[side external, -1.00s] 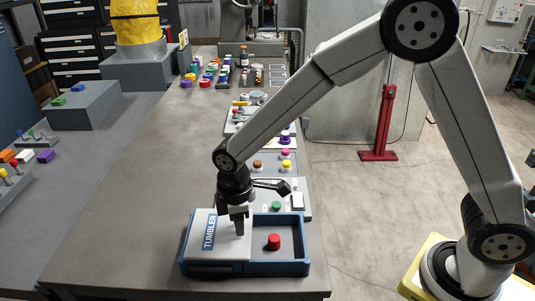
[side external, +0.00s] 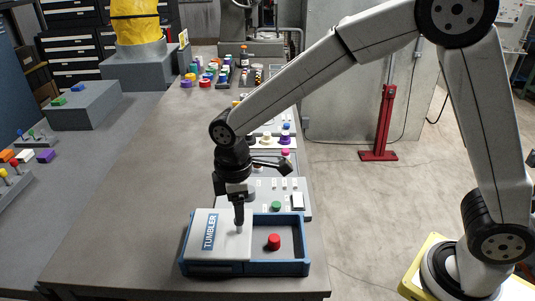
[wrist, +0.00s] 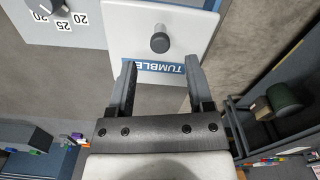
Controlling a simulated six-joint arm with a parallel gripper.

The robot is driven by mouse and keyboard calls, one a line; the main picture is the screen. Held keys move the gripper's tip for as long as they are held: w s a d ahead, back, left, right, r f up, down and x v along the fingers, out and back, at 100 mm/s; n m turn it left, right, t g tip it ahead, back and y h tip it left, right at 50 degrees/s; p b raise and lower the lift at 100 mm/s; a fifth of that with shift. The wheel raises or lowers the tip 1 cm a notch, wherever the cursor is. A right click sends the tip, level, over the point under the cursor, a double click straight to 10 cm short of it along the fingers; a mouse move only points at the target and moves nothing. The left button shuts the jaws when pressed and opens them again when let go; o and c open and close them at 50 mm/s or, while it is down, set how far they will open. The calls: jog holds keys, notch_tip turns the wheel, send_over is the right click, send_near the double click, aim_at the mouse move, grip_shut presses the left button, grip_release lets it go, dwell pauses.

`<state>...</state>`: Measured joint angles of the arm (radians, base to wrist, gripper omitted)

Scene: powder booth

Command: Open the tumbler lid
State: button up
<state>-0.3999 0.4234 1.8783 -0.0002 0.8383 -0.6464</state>
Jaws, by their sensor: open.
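The tumbler (side external: 192,269) is a blue box near the front end of the bench. Its white lid (side external: 222,251) lies over the left part, and the right part is open with a red cylinder inside. A grey round knob (side external: 239,230) stands up from the lid. In the wrist view the knob (wrist: 160,40) and the blue label (wrist: 168,66) show on the lid (wrist: 190,25). My gripper (side external: 239,220) points down just above the knob. In the wrist view its two fingers (wrist: 160,63) are apart, with nothing held between them, and the knob shows beyond their tips.
A panel with a green button (side external: 276,206) and a white switch (side external: 298,201) sits right behind the tumbler. More panels and several coloured knobs line the bench's right edge. The bench surface (side external: 130,200) left of the tumbler is clear.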

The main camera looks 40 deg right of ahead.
jog(key=shift+r, duration=1.2)
jog(key=s+d+f+m+t, duration=0.1)
jog(key=s+d+f+m, duration=0.1)
jog(key=s+d+m, duration=0.3)
jog(key=s+d+f+m+t, duration=0.1)
jog(key=s+d+f+m, duration=0.1)
jog(key=s+d+m, duration=0.4)
jog(key=d+m, duration=0.1)
jog(key=d, duration=0.4)
jog(key=shift+s+d+f+t, duration=0.15)
jog(key=shift+s+d+t, duration=0.15)
jog(key=shift+d, duration=0.1)
jog(key=shift+o, duration=1.1)
